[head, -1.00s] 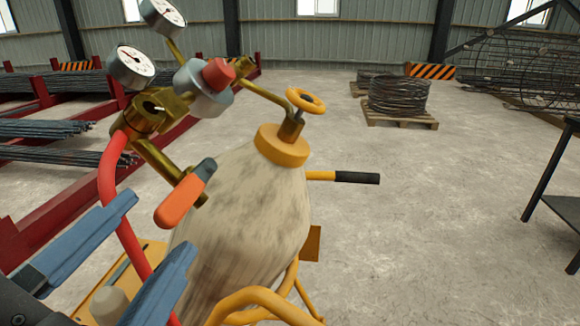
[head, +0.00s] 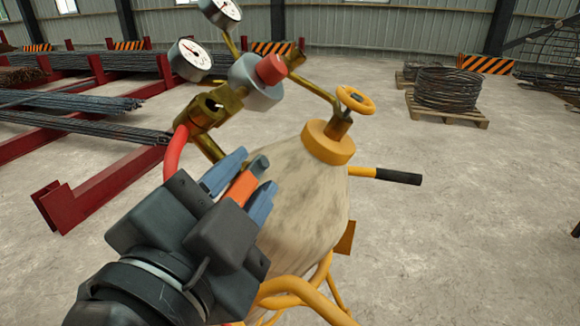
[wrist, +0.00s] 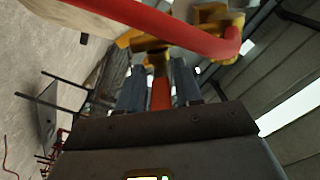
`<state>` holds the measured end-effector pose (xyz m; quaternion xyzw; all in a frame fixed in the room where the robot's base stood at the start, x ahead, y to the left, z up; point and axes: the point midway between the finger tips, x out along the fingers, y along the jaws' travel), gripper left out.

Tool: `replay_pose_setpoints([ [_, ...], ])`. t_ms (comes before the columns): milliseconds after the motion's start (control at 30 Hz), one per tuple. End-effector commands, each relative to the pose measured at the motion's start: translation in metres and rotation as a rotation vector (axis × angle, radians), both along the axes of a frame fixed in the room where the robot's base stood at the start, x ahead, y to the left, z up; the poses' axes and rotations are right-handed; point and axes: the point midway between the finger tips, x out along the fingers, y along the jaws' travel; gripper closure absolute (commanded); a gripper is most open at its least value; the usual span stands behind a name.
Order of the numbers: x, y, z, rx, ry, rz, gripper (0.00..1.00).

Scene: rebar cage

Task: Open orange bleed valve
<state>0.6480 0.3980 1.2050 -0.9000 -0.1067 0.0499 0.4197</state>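The orange bleed valve lever (head: 241,187) has an orange grip and a dark end. It sits on the brass fitting (head: 207,108) beside a pale, dusty tank (head: 300,205). My gripper (head: 243,180) has its two blue fingers on either side of the lever, close against it. In the wrist view, the orange lever (wrist: 161,94) shows between the fingers (wrist: 159,85), with little or no gap. My gripper's dark body hides the lever's lower part in the head view.
A red hose (head: 174,150) runs from the fitting close to my gripper and crosses the top of the wrist view. Gauges (head: 189,59), a red knob (head: 271,69) and a yellow handwheel (head: 355,100) stand above. A black-gripped handle (head: 398,178) sticks out right.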

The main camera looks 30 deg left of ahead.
Motion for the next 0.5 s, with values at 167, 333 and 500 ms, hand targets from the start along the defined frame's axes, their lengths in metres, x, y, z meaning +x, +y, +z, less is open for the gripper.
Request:
replay_pose_setpoints([
  [167, -0.0002, 0.0000, 0.0000, 0.000, 0.000, 0.000, 0.83],
  [333, -0.0002, -0.0001, -0.0001, 0.000, 0.000, 0.000, 0.99],
  [500, -0.0002, -0.0002, -0.0002, 0.000, 0.000, 0.000, 1.00],
])
